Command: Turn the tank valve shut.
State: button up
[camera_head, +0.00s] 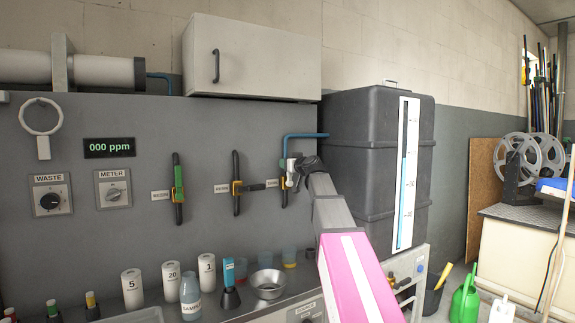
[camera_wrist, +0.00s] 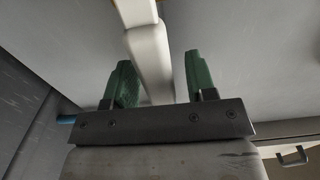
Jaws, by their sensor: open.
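The dark grey tank (camera_head: 375,165) stands at the right end of the panel, with a blue pipe (camera_head: 305,136) running from it to the panel. My arm partly covers this area. My gripper (camera_head: 293,172) is at the panel just right of the valve. In the wrist view, my gripper (camera_wrist: 160,82) has its green fingers apart. A pale bar (camera_wrist: 150,55) passes between them with gaps showing; I cannot tell whether it touches either finger.
Two other handles, one green (camera_head: 178,190) and one black and yellow (camera_head: 237,188), are on the panel (camera_head: 130,235) to the left. A wall cabinet (camera_head: 252,58) hangs above. Bottles and a metal bowl (camera_head: 268,284) stand on the counter below.

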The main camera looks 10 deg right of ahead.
jog(key=shift+w+a, duration=0.25)
jog(key=shift+w, duration=0.25)
grip_shut()
jog(key=shift+d, duration=0.1)
